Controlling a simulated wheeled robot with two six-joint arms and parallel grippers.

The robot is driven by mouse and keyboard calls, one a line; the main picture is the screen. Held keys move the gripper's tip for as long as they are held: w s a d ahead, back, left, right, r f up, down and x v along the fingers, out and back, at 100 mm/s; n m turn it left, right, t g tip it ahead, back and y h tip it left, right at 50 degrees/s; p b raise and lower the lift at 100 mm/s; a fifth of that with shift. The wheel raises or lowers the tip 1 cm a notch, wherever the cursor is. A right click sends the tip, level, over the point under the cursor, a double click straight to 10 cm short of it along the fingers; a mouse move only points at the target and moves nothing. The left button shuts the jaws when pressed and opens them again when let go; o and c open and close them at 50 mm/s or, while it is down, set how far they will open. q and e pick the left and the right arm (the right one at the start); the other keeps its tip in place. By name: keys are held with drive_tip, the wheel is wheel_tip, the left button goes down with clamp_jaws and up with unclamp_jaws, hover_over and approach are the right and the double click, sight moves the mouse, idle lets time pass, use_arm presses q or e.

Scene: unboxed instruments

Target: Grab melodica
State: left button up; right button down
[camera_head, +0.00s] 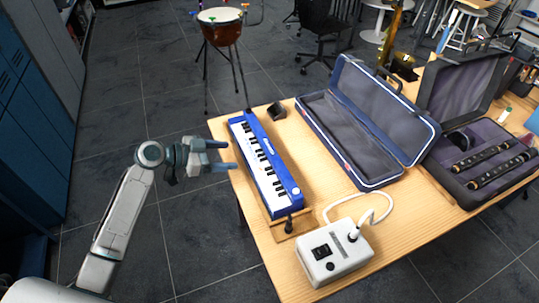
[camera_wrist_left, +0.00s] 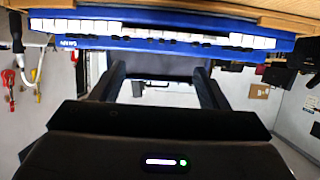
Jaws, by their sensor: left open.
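The melodica (camera_head: 265,163) is a blue keyboard with white and black keys, lying along the left edge of the wooden table in the head view. It also spans the top of the left wrist view (camera_wrist_left: 160,42), with its keys facing the camera. My left gripper (camera_head: 226,156) is open and empty, just left of the melodica and the table edge, fingers pointing toward it. In the left wrist view its two fingers (camera_wrist_left: 160,80) stand apart with nothing between them. My right gripper is not in view.
An open blue case (camera_head: 343,143) lies right of the melodica on the table (camera_head: 283,251). A white box with a hose (camera_head: 335,253) sits near the front. An open flute case (camera_head: 463,190) is at the right. A drum on a stand (camera_head: 221,28) is behind.

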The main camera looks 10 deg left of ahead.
sight(261, 154)
use_arm(q)
drive_tip(key=p+x, duration=0.1)
drive_tip(key=x, duration=0.4)
drive_tip(key=shift+w+d, duration=0.2)
drive_tip(key=shift+w, duration=0.05)
drive_tip(key=p+x, duration=0.2)
drive_tip(key=x, duration=0.1)
drive_tip(key=shift+w+d, duration=0.15)
drive_tip(key=shift+d, duration=0.05)
drive_tip(key=shift+w+d+f, duration=0.25)
drive_tip(key=shift+d+f, duration=0.05)
drive_tip(key=shift+d, duration=0.05)
drive_tip(key=shift+a, duration=0.1)
drive_tip(key=shift+c, duration=1.3)
clamp_jaws()
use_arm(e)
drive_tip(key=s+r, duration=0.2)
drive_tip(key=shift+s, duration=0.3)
